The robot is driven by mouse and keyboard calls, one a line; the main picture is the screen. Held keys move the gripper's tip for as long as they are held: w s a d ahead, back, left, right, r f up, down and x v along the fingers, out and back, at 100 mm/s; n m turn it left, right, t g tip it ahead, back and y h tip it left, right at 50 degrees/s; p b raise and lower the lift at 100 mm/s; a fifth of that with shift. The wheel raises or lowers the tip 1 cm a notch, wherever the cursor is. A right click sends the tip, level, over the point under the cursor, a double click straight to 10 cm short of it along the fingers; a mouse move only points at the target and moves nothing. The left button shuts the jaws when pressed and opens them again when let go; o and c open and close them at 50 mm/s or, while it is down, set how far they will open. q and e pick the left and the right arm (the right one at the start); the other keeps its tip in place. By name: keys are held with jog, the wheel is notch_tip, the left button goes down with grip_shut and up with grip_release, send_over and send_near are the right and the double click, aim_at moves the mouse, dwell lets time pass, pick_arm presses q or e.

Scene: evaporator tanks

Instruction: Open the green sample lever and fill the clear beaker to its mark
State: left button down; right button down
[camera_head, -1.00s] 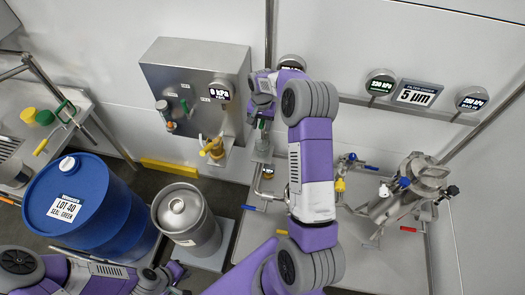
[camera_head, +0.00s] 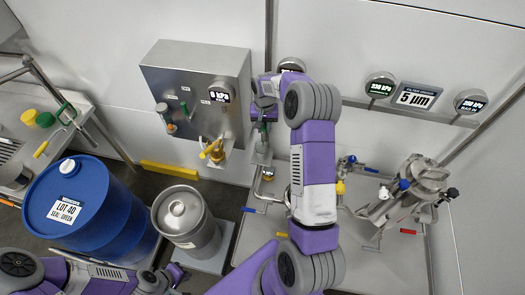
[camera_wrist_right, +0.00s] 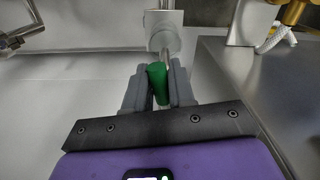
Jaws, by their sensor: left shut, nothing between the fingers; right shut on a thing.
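The green sample lever (camera_wrist_right: 157,82) shows as a green grip between the two grey fingers of my right gripper (camera_wrist_right: 158,76) in the right wrist view. The gripper is shut on it, just in front of a pale round fitting (camera_wrist_right: 163,40). In the head view my right gripper (camera_head: 263,112) is beside the steel panel, and a bit of green shows below it. My left gripper (camera_head: 172,276) is shut and empty at the bottom left, in front of the steel keg. I cannot make out the clear beaker or its mark; my right arm covers part of the bench.
A blue drum (camera_head: 85,215) and a steel keg (camera_head: 187,222) stand at the left. The steel panel (camera_head: 190,85) has a yellow valve (camera_head: 213,150) below it. A filter housing (camera_head: 410,190) stands on the bench at the right. Some bench around it is clear.

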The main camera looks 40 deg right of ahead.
jog(key=shift+d, duration=0.1)
jog(key=shift+s+d+n, duration=0.15)
jog(key=shift+n, duration=0.4)
jog(key=shift+s+d+n, duration=0.15)
jog(key=shift+n, duration=0.4)
jog(key=shift+s+d+n, duration=0.15)
jog(key=shift+d+n, duration=0.2)
jog(key=shift+n, duration=0.45)
jog(key=shift+d+n+p, duration=0.25)
jog(key=shift+n+p, duration=0.1)
jog(key=shift+n, duration=0.15)
